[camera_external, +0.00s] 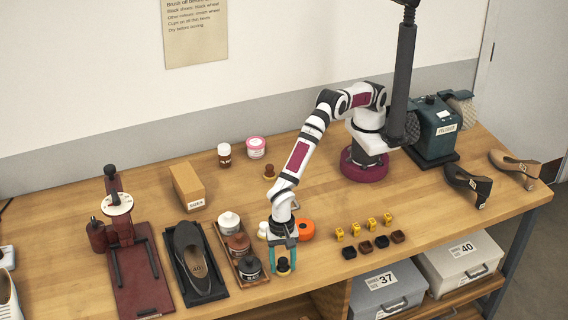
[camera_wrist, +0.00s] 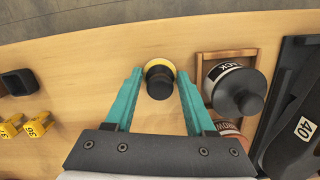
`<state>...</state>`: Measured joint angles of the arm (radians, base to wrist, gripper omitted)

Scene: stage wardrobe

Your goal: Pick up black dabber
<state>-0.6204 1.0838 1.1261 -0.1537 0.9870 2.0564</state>
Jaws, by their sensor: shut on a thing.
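The black dabber (camera_external: 283,265) stands near the front edge of the workbench, between my gripper's fingers. In the wrist view, the black dabber (camera_wrist: 159,83) shows a round black knob over a pale yellow base. My gripper (camera_external: 284,270), with teal fingers, points down and is shut on it. In the wrist view, my gripper (camera_wrist: 160,78) has one finger on each side of the knob. The dabber appears upright and at bench level; I cannot tell if its base touches the wood.
A wooden tray holding a black-lidded jar (camera_wrist: 236,90) is close beside the dabber. A black shoe (camera_external: 189,258) lies beyond it. Yellow number blocks (camera_external: 355,230) and small dark pots (camera_external: 366,247) stand to the right. An orange round item (camera_external: 306,229) is behind my gripper.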

